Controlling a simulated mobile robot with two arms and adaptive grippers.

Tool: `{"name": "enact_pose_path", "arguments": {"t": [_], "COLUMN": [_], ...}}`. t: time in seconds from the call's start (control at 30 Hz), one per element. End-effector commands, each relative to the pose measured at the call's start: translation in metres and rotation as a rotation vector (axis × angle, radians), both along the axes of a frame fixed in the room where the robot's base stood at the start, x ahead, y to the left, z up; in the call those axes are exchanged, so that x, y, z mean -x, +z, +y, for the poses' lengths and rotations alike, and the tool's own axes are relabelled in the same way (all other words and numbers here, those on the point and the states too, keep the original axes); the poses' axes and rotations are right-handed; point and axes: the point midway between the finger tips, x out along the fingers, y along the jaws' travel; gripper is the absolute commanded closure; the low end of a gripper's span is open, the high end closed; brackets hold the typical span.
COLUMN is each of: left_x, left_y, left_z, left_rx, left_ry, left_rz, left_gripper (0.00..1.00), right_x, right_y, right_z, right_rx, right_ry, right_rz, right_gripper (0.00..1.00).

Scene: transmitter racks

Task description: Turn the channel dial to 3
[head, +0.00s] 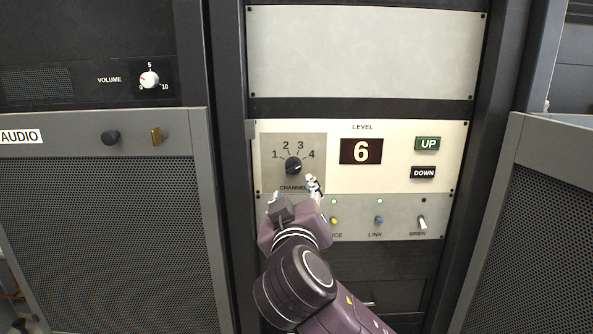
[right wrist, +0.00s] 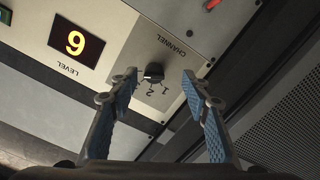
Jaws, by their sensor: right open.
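The channel dial (head: 293,166) is a round black knob on a beige panel, with the numbers 1, 2, 3 and 4 in an arc above it. A small light mark shows on the right part of the knob, toward the 4 side, but its exact setting is hard to read. My right gripper (head: 294,191) is open just below the dial in the head view, covering part of the CHANNEL label. In the right wrist view the dial (right wrist: 153,72) appears upside down between the two spread fingers (right wrist: 159,76), which do not grip it. My left gripper is out of view.
Right of the dial are a level display (head: 361,151) reading 6, and UP (head: 428,144) and DOWN (head: 423,173) buttons. Below is a grey strip with toggle switches (head: 378,220). A volume knob (head: 149,79) is at left. Open mesh doors (head: 100,230) flank the rack.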

Motion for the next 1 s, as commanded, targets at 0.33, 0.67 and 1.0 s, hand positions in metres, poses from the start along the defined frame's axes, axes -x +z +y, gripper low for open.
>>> {"name": "enact_pose_path", "arguments": {"t": [0.33,0.67,1.0], "left_x": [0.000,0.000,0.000], "left_y": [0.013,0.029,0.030], "left_z": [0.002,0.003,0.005], "left_rx": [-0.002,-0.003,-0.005], "left_ry": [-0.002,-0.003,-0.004], "left_rz": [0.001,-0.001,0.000], "left_gripper": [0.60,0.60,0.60], "right_x": [-0.020,-0.064,-0.071], "right_y": [0.025,0.023,0.021], "right_z": [0.002,0.003,0.004], "right_rx": [0.006,0.005,0.002], "right_ry": [-0.004,-0.002,-0.001], "right_rz": [-0.043,-0.043,-0.043], "right_gripper": [0.56,0.56,0.56]}}
